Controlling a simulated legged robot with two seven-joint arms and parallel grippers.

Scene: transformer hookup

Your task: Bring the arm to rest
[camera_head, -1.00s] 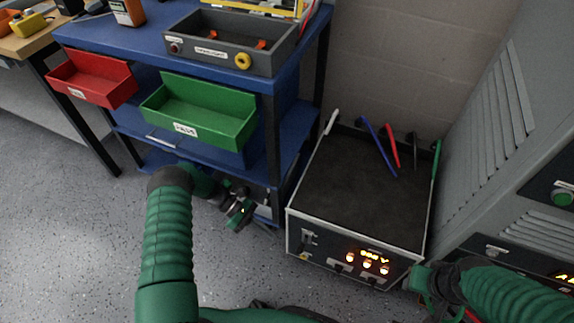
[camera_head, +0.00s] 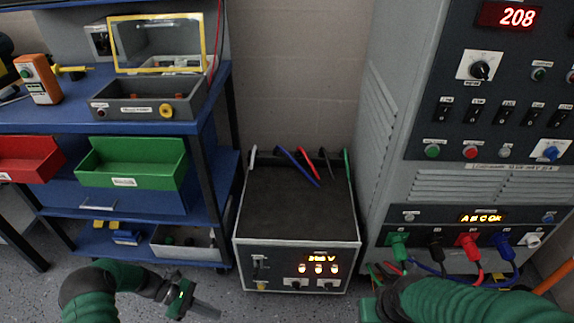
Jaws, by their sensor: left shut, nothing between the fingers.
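My left arm comes in at the bottom left, and its gripper (camera_head: 196,305) is shut and empty above the floor, in front of the blue bench and left of the transformer box. My right arm (camera_head: 465,300) lies across the bottom right, in front of the cabinet. Its fingers are not clear, so I cannot tell their state. The transformer box (camera_head: 297,215) stands on the floor with a lit amber display and lit lamps. Several coloured leads rise behind its top.
The grey cabinet (camera_head: 475,183) shows a red 208 and an amber A B C OK. Coloured plugs, including a red one (camera_head: 468,243), sit in its lower panel. The blue bench (camera_head: 60,122) holds an open grey case (camera_head: 150,100), with a green bin (camera_head: 130,164) below.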

